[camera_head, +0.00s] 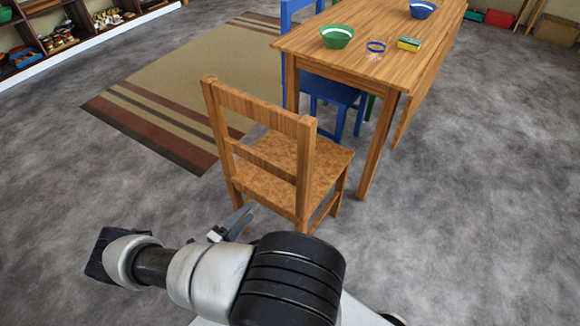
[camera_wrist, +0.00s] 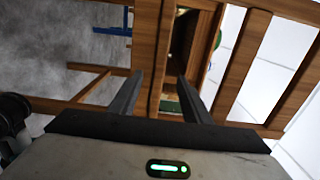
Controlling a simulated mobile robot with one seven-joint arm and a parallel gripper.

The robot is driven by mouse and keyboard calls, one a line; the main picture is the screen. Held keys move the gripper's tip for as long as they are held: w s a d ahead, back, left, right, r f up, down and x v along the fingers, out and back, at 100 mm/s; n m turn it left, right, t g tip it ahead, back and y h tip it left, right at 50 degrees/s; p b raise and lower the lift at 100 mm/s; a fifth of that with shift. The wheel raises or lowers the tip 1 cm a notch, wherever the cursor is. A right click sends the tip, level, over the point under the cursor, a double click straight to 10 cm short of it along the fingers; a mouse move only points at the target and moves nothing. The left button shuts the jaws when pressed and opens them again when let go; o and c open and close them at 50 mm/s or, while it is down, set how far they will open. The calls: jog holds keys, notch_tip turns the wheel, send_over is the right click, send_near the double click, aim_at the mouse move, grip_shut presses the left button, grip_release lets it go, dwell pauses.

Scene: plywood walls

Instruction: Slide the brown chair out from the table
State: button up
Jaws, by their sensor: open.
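The brown chair (camera_head: 265,108) stands upright in the middle of the head view, its backrest toward me and its seat toward the near end of the wooden table (camera_head: 385,70). A strip of floor shows between its seat and the near table leg. My gripper (camera_head: 232,224) is low, on the near left side of the chair, partly hidden behind my arm. In the wrist view my gripper (camera_wrist: 160,82) is open, with brown wooden chair bars (camera_wrist: 147,50) beyond and between its fingers. Nothing is held. I cannot tell whether the fingers touch the wood.
A blue chair (camera_head: 336,90) is at the table's left side. A striped rug (camera_head: 190,75) lies left. Grey floor at right is clear.

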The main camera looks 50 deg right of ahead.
jog(key=shift+s+a, duration=0.1)
jog(key=shift+a, duration=0.8)
jog(key=w+a+r+m+g+y, duration=0.1)
jog(key=a+r+m+g+y, duration=0.15)
jog(key=r+m, duration=0.6)
jog(key=w+a+r+m+g+y, duration=0.15)
jog(key=a+r+m+y, duration=0.3)
jog(key=r, duration=0.65)
jog(key=w+a+r+m+g+y, duration=0.1)
jog(key=w+a+r+m+y, duration=0.15)
jog(key=r+m, duration=0.55)
jog(key=s+a+r+m+t+y, duration=0.45)
jog(key=s+r+m, duration=0.35)
jog(key=r, duration=0.5)
jog(key=s+a+r+m+t+y, duration=0.5)
jog(key=s+r+m, duration=0.3)
jog(key=r, duration=0.4)
notch_tip(320, 180, up, 28)
jog(key=h+p, duration=0.1)
jog(key=p, duration=2.7)
jog(key=shift+s+a+r, duration=0.15)
jog(key=shift+s+a, duration=0.05)
jog(key=shift+a, duration=0.25)
jog(key=shift+g, duration=0.25)
